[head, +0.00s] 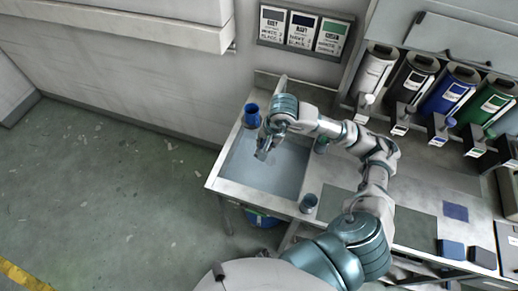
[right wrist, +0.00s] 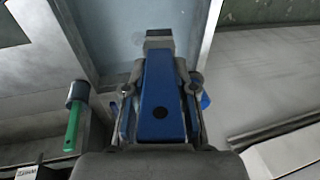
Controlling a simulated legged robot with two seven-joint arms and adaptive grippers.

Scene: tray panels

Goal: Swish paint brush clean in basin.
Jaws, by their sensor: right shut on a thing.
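The basin (head: 285,178) is a wide grey sink set into the left end of the counter. My right gripper (head: 264,147) is over its far left part. In the right wrist view, my right gripper (right wrist: 158,100) is shut on a paint brush with a broad blue handle (right wrist: 158,75). The brush's grey head (right wrist: 158,37) points away from the gripper, over the basin's pale blue-grey inside (right wrist: 110,30). I cannot tell whether the head touches the basin's bottom or any liquid. My left gripper is not in view.
A blue cup (head: 251,116) stands at the basin's far left corner, close to my gripper. A grey-blue cup (head: 309,202) stands at the near right edge. A green-handled tool (right wrist: 73,125) lies beside the basin. Paint dispensers (head: 448,92) line the counter's back right.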

